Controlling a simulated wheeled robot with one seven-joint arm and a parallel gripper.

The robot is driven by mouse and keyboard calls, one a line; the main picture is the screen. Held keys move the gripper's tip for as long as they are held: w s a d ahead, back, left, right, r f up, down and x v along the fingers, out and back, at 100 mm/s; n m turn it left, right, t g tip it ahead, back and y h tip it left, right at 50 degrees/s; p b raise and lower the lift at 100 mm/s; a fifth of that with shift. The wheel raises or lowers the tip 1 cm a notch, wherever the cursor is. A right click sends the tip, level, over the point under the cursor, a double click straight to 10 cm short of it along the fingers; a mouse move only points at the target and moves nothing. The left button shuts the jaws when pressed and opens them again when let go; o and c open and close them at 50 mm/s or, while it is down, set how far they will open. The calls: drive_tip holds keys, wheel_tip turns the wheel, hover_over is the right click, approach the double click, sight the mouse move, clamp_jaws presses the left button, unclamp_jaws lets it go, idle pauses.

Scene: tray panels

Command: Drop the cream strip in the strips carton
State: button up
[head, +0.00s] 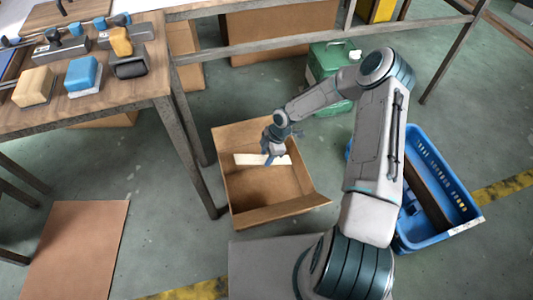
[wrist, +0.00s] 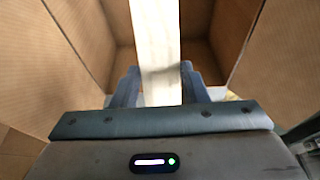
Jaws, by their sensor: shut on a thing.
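The cream strip (head: 251,159) is a pale, flat, narrow piece. In the head view it lies roughly level across the inside of the open brown carton (head: 262,215). My gripper (head: 270,160) is over the carton and shut on the strip. In the wrist view the strip (wrist: 155,45) runs away from me between the two fingers of my gripper (wrist: 158,85), with the carton's brown walls (wrist: 75,35) around it. The gap between the strip and the carton floor cannot be judged.
A wooden table (head: 135,85) with several blocks and tools stands at the left. A blue crate (head: 435,230) is on the floor at the right. A green container (head: 325,60) stands behind the carton. A flat brown board (head: 75,250) lies at the lower left.

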wheel_tip(320, 180, down, 11)
drive_tip(key=b, duration=0.7)
drive_tip(key=shift+r, duration=0.1)
drive_tip(key=o, duration=1.2)
drive_tip(key=shift+r+p, duration=3.2)
drive_tip(key=shift+r, duration=1.35)
